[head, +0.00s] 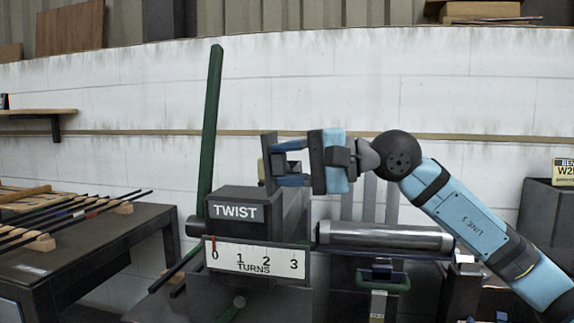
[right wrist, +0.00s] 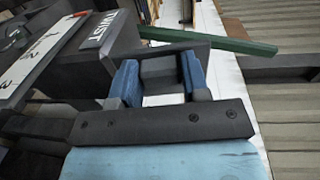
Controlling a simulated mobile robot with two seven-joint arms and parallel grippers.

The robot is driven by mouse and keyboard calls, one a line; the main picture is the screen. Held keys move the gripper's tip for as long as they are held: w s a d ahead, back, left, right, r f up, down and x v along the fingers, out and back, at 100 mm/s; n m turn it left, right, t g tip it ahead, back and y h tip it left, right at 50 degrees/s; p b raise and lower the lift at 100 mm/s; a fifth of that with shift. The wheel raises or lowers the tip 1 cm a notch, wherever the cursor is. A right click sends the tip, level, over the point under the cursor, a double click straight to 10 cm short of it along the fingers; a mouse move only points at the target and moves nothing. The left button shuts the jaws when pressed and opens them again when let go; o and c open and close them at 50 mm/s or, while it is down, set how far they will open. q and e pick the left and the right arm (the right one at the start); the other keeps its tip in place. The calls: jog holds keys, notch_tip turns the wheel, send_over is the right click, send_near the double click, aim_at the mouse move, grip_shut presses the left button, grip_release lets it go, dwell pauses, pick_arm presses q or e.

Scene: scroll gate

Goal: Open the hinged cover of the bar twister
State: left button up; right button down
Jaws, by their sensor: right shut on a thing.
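The bar twister (head: 255,258) is a dark grey machine with a "TWIST" label and a white scale marked 0 to 3 turns. Its red pointer is at 0. My right gripper (head: 287,164) is above and behind the label, coming from the right. In the right wrist view its blue fingers (right wrist: 158,82) are shut on a dark grey block-like part (right wrist: 160,68), which looks like the cover's handle. That part shows as a dark upright piece in the head view (head: 269,150). The hinge is hidden, so the cover's angle is unclear. My left gripper is out of view.
A long green bar (head: 209,125) rises steeply behind the twister. A grey cylinder (head: 385,238) lies to its right, above a green-handled part (head: 382,280). A dark table (head: 80,245) with several rods stands at left. The white wall (head: 450,90) is behind.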

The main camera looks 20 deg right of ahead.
jog(key=c, duration=0.6)
grip_release()
jog(key=v, duration=1.4)
jog(key=shift+p, duration=0.3)
jog(key=shift+a, duration=0.15)
